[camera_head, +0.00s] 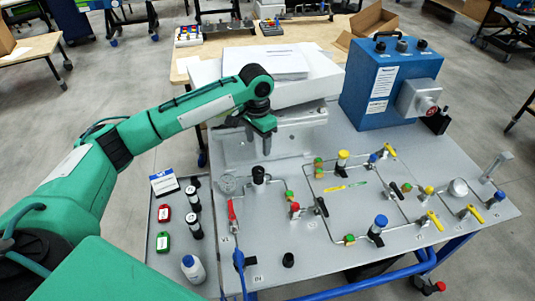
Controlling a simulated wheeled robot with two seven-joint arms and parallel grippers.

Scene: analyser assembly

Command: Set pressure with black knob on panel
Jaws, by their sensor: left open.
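The grey panel (350,218) carries pipe lines, valves and knobs on a table. A black-topped knob (258,173) stands upright at the panel's back left. A second black knob or cap (288,260) sits near the panel's front edge. I cannot tell which one is the pressure knob. My left gripper (261,147) reaches in from the left and points down above and slightly behind the black-topped knob, apart from it. It is open, with nothing seen between its fingers. My right gripper is not in view.
A blue box (388,85) with a red button stands at the back right. White boxes with papers (275,62) lie behind my gripper. A grey side tray (172,240) holds vials, red and green tags and a white bottle (193,268). Valve handles rise across the panel.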

